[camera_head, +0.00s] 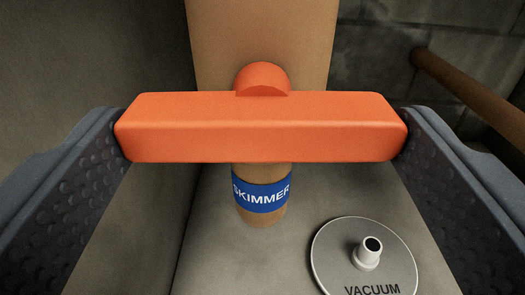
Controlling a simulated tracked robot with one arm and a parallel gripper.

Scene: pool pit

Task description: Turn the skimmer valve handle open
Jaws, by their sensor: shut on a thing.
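The orange skimmer valve handle (260,128) is a thick bar with a rounded hub on top, lying crosswise in the middle of the camera view. It stands in front of a tan pipe (262,40). Below it a short tan pipe carries a blue band (262,191) that reads SKIMMER. My gripper (260,142) is shut on the handle, with one dark, dimpled finger pad against each end of the bar. The parts of the pipe and valve directly behind the bar are hidden.
A round grey plate (340,262) marked VACUUM, with a white nozzle, lies on the grey floor at the lower right. A brown pipe (465,90) runs along the block wall (400,40) at the right. A plain grey wall (90,60) closes the left side.

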